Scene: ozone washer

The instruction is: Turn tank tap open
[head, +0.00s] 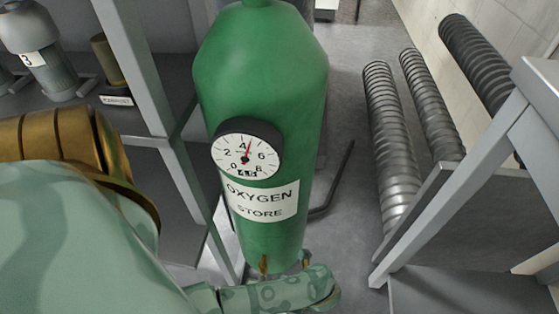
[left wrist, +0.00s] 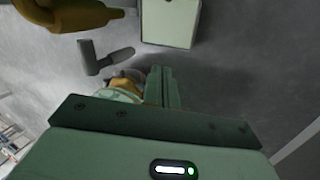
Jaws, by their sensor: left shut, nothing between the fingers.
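The green tank (head: 261,80) stands upright in the middle of the head view, labelled OXYGEN STORE (head: 262,202). Its round gauge (head: 247,149) has a red needle between 4 and 6. A small brass part (head: 263,264) shows at the tank's foot, just above my left arm; I cannot tell whether it is the tap. My left gripper (left wrist: 163,85) is shut and empty in the left wrist view. A grey L-shaped part (left wrist: 105,58) lies beyond and left of its fingers, apart from them. The fingers are not clear in the head view. My right gripper is not in view.
A grey frame post (head: 140,65) and shelf stand left of the tank. Ribbed pipes (head: 392,150) and a grey slanted frame (head: 450,190) are at the right. A pale box (left wrist: 170,22) is at the top of the wrist view. Bare floor shows between.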

